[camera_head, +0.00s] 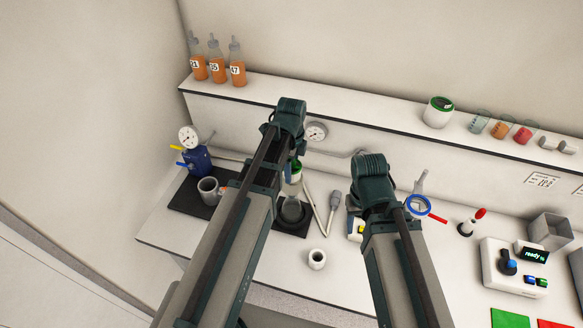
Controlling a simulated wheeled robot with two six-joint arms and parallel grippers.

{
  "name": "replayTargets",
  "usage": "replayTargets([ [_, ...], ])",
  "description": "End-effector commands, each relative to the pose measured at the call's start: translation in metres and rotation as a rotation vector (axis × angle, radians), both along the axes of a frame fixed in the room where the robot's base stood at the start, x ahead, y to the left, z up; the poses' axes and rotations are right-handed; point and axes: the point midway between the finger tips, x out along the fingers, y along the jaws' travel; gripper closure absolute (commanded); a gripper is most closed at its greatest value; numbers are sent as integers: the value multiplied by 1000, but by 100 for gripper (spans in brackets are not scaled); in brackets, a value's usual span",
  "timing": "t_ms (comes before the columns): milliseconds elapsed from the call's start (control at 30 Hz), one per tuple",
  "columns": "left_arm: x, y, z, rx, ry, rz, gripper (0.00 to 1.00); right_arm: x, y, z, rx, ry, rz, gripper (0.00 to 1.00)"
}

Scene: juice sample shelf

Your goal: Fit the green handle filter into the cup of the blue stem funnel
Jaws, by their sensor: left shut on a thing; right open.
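My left arm (232,240) reaches up from the bottom centre. Its raised joint is at the shelf's front edge. My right arm (390,250) is to its right. Both grippers are hidden behind my own arm links, so what the left one holds does not show. I cannot make out the green handle filter. A green and white thing (295,174) shows partly beside my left arm; I cannot tell what it is. I cannot pick out the blue stem funnel for sure. A blue ring with a red handle (418,206) is just right of my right arm.
A small white cup (317,259) stands at the front. A device (514,265) and a metal box (550,230) are right. Orange bottles (216,68) stand on the shelf.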

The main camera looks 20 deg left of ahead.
Motion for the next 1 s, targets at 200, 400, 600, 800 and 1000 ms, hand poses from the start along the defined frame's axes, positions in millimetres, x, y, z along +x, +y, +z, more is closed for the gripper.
replayTargets([
  [200,0,0,2,0,0,0,79,0,0,2,0,0,0,50],
  [400,0,0,2,0,0,0,79,0,0,2,0,0,0,50],
  [600,0,0,2,0,0,0,79,0,0,2,0,0,0,50],
  [800,0,0,-2,0,0,0,79,0,0,-2,0,0,0,50],
  [1000,0,0,-6,0,0,0,79,0,0,-6,0,0,0,50],
])
